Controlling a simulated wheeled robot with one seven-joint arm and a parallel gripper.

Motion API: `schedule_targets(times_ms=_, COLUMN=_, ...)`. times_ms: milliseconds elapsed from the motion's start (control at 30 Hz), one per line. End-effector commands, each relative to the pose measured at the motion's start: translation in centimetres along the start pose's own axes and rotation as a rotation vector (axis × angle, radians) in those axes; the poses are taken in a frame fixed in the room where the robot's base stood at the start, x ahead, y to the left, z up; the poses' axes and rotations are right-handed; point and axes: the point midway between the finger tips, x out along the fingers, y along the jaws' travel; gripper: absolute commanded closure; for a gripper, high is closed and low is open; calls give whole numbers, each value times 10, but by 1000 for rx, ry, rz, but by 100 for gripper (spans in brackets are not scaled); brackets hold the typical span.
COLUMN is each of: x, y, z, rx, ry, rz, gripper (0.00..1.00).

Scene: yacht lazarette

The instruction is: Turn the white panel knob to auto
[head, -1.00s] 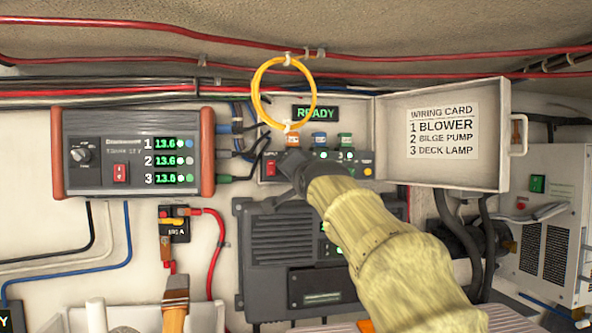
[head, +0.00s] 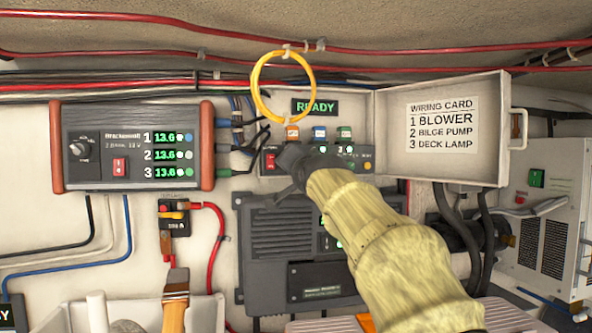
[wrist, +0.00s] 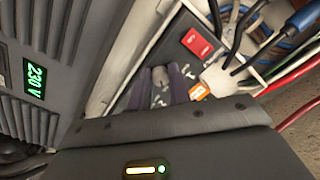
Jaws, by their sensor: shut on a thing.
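The knob (wrist: 160,88), pale grey-white in the wrist view, sits on the panel face between my two dark fingers. My gripper (wrist: 161,90) is shut on it. The panel (head: 368,155), with its red switch (head: 270,162) and small lights, is in the middle of the head view. There my gripper (head: 290,160) reaches its front just right of the red switch and hides the knob. The red switch also shows in the wrist view (wrist: 197,42). The knob's pointer and its position labels are too small or covered to read.
A yellow cable loop (head: 258,88) hangs just above my gripper. Orange, blue and green plugs stand along the panel top. The open lid with the wiring card (head: 441,125) is to the right. A grey charger (head: 130,147) with its own black knob is at left.

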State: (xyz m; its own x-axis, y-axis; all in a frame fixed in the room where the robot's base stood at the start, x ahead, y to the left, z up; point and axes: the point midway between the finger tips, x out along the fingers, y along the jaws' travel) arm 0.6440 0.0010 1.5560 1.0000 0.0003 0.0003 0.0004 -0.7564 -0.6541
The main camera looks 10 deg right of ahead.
Motion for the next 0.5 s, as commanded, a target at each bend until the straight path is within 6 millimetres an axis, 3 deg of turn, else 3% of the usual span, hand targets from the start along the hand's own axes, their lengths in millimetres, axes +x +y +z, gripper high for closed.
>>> schedule_targets(times_ms=500, x=0, y=2, z=0, rx=-377, ry=-2, rz=2, gripper=100)
